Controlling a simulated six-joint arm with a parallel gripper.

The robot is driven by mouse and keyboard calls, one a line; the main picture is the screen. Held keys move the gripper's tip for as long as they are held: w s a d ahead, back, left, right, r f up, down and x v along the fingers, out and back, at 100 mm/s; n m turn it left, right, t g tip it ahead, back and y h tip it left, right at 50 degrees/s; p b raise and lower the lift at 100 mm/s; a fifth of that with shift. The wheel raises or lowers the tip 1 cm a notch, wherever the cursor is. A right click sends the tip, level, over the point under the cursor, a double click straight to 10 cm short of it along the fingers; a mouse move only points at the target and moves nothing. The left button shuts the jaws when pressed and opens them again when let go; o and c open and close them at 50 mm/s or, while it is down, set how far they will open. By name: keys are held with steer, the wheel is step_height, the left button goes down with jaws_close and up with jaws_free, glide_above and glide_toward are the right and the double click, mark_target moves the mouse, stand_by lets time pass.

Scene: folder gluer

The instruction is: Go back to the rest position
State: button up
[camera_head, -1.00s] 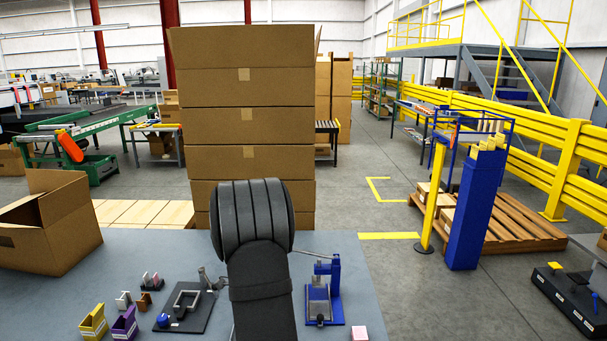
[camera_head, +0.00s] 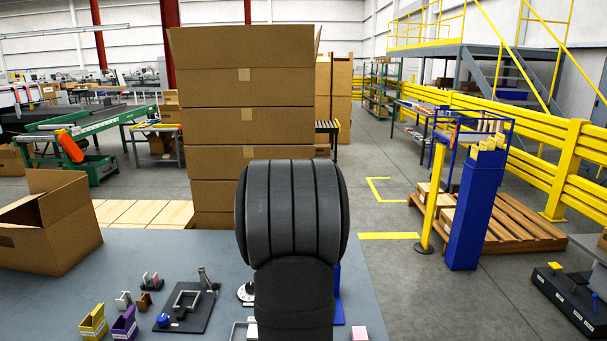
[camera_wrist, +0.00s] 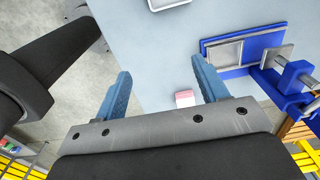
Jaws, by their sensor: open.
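My gripper (camera_wrist: 160,88) shows in the wrist view with its two blue fingers spread wide apart and nothing between them. It is above the grey table (camera_wrist: 160,45), near the table's edge. A small pink and white block (camera_wrist: 185,98) lies on the table beyond the fingers, close to the right finger; it also shows in the head view (camera_head: 360,333). In the head view my dark arm stands over the front of the table and hides most of the blue fixture (camera_head: 338,300). The gripper is hidden in that view.
The blue fixture with a metal plate (camera_wrist: 225,53) is right of my fingers. A black fixture board (camera_head: 187,308), a yellow bin (camera_head: 94,323) and a purple bin (camera_head: 125,325) stand left of my arm. An open carton (camera_head: 50,240) and stacked cardboard (camera_head: 250,115) are farther back.

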steer(key=shift+w+d+f+n, duration=0.55)
steer(key=shift+f+n, duration=0.95)
steer(key=shift+n, duration=1.1)
steer(key=shift+w+d+f+n, duration=0.55)
steer(key=shift+f+n, duration=0.95)
steer(key=shift+n, duration=1.1)
steer(key=shift+w+d+f+n, duration=0.3)
steer(key=shift+w+f+n, duration=0.4)
steer(key=shift+f+n, duration=1.35)
steer(key=shift+r+n, duration=0.55)
